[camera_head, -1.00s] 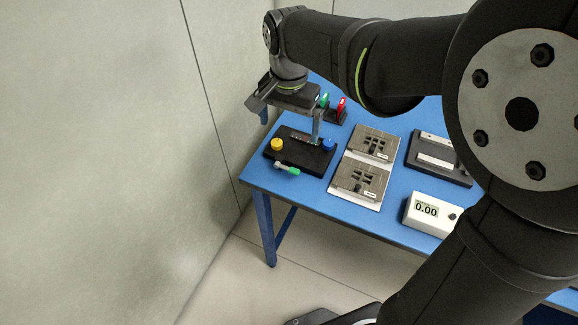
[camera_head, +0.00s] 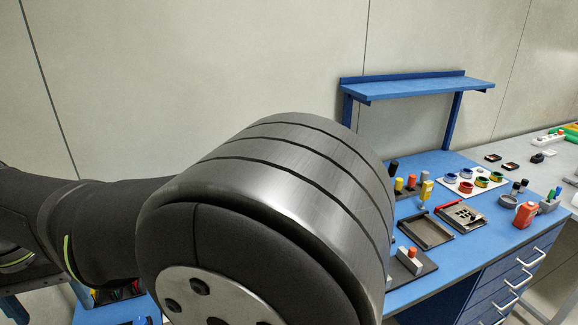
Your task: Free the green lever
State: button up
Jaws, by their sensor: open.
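The green lever cannot be made out in the current view. A small strip of blue table (camera_head: 140,310) shows at the bottom left below my arm, with small dark, red and green bits on it, too small to identify. My gripper is out of the picture. My arm runs off the left edge, and its large rounded joint fills the lower middle, hiding much of the bench behind it.
On the right, a blue bench holds a dark open tray (camera_head: 427,231), a red bottle (camera_head: 524,215), a yellow-topped tool (camera_head: 426,190) and a white board (camera_head: 468,184) with coloured rings. A blue shelf (camera_head: 420,86) stands above its back edge.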

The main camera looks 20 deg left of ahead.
jog(key=c, duration=0.8)
jog(key=s+a+f+n+t+h, duration=0.35)
jog(key=f+n, duration=0.55)
jog(key=n, duration=0.9)
jog(key=shift+c, duration=0.2)
jog(key=x, duration=1)
jog(key=s+a+x, duration=0.1)
jog(key=x, duration=0.5)
jog(key=shift+f, duration=0.25)
grip_shut()
